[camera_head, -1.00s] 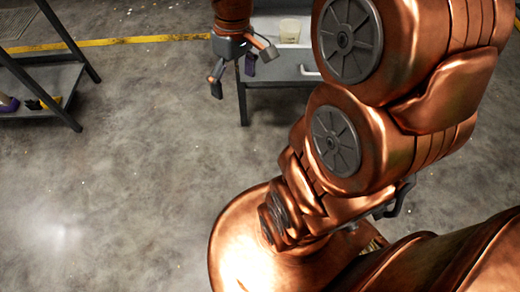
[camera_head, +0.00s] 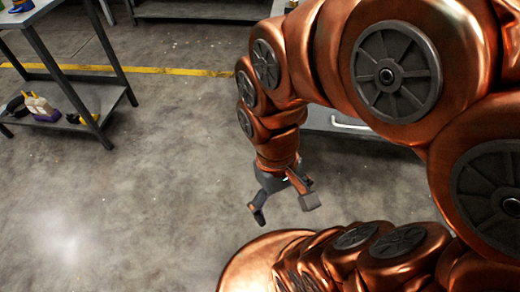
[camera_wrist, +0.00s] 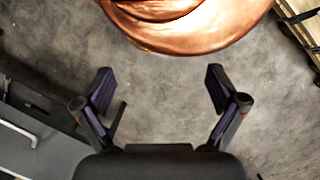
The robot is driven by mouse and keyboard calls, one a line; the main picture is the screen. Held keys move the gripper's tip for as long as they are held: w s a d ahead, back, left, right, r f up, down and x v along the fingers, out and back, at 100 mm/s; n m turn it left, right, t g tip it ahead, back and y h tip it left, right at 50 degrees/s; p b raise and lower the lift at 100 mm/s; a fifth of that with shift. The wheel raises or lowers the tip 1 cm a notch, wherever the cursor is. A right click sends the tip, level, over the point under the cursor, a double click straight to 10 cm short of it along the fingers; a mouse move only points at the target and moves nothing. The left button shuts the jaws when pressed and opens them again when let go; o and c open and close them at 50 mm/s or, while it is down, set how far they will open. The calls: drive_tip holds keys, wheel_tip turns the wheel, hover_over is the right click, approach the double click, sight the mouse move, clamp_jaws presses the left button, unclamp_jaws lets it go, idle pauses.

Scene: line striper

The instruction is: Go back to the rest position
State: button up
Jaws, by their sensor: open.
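My gripper (camera_head: 284,200) hangs below my copper arm in the head view, pointing down over the bare floor. Its fingers are spread apart. In the wrist view my gripper (camera_wrist: 160,92) shows two dark fingers with purple inner pads, wide apart, with nothing between them but concrete floor. My own copper body fills the top of the wrist view.
A grey cart with a white handle (camera_head: 350,125) is partly hidden behind my arm. A yellow line (camera_head: 150,70) crosses the floor.

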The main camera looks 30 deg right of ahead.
wheel_tip(320, 180, up, 17)
drive_tip(key=w+t+p, duration=0.1)
drive_tip(key=p, duration=1.4)
drive_tip(key=shift+f, duration=0.15)
